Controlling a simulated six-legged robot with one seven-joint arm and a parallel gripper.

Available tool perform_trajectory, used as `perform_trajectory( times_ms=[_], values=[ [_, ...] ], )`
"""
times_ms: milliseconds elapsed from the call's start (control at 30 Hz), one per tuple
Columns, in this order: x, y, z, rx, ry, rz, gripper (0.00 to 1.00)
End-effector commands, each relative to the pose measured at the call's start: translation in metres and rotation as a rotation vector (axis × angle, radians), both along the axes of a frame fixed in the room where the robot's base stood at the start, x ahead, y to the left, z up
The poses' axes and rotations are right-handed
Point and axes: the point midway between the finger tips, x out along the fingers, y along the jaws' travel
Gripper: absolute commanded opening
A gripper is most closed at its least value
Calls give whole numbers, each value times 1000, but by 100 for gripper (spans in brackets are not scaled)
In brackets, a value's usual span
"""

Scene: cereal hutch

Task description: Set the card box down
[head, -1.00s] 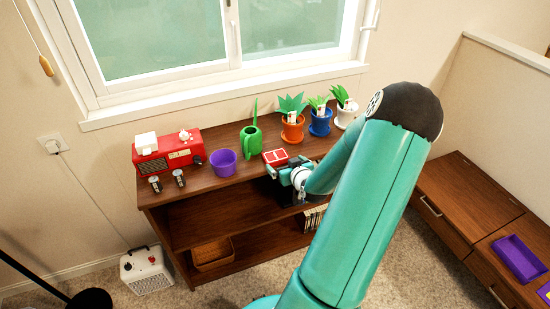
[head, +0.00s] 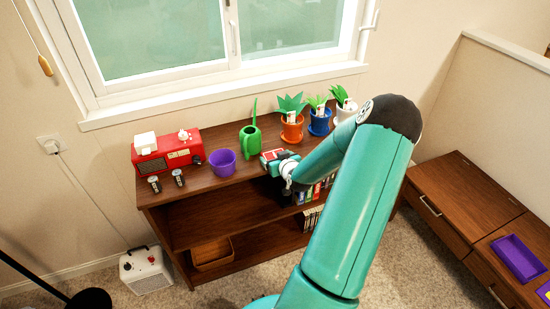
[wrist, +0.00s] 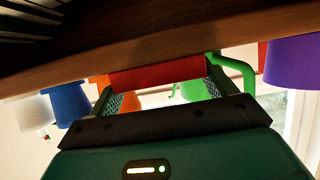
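The card box, red with white markings, is at the front edge of the hutch's top board (head: 222,190), right of the purple pot, in the head view (head: 273,154). My gripper (head: 275,160) is around it, coming from the front right. In the wrist view, which looks upside down, the red side of the card box (wrist: 157,76) spans the gap between my two fingers (wrist: 158,82), which appear to grip it at both ends. I cannot tell whether the box rests on the board or is just above it.
On the top board stand a red radio (head: 168,151), a purple pot (head: 222,162), a green watering can (head: 251,139) and potted plants (head: 292,131). Two small dark objects (head: 178,178) lie at the left front. Bare board lies between these and the purple pot.

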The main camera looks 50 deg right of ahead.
Motion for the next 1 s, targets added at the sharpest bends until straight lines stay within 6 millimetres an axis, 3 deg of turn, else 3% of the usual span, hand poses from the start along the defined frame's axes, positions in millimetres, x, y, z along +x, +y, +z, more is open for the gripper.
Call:
perform_trajectory(
  times_ms=[100, 533, 700, 1000],
  values=[
    [0, 0, 0, -1, -1, 0, 56],
    [0, -1, 12, -3, -1, 0, 55],
    [-2, 0, 36, -5, 0, 0, 55],
    [-36, 31, 89, -8, 2, -1, 55]
  ],
)
